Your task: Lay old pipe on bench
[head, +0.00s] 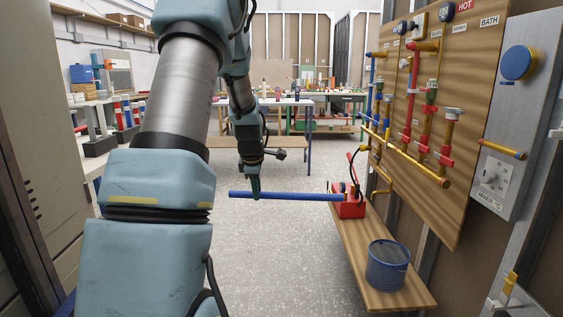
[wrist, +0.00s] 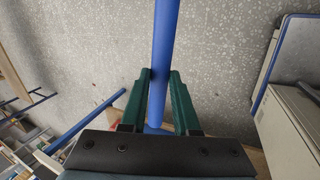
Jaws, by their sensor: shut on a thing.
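The old pipe is a long straight blue tube (head: 290,196). It also shows in the wrist view (wrist: 163,45), passing between the two green fingers. My gripper (head: 254,192) is shut on the pipe near its left part and holds it level above the floor. In the wrist view my gripper (wrist: 161,85) has its fingers on both sides of the tube. The wooden bench (head: 365,245) runs along the right wall. The pipe's right end appears close to the red box on the bench; I cannot tell whether they touch.
A red box (head: 349,207) with a black hose and a blue bucket (head: 388,265) stand on the bench. A wooden panel (head: 455,120) with coloured pipes and valves hangs above it. The bench top between box and bucket is bare. Grey floor (head: 290,260) lies open to the left.

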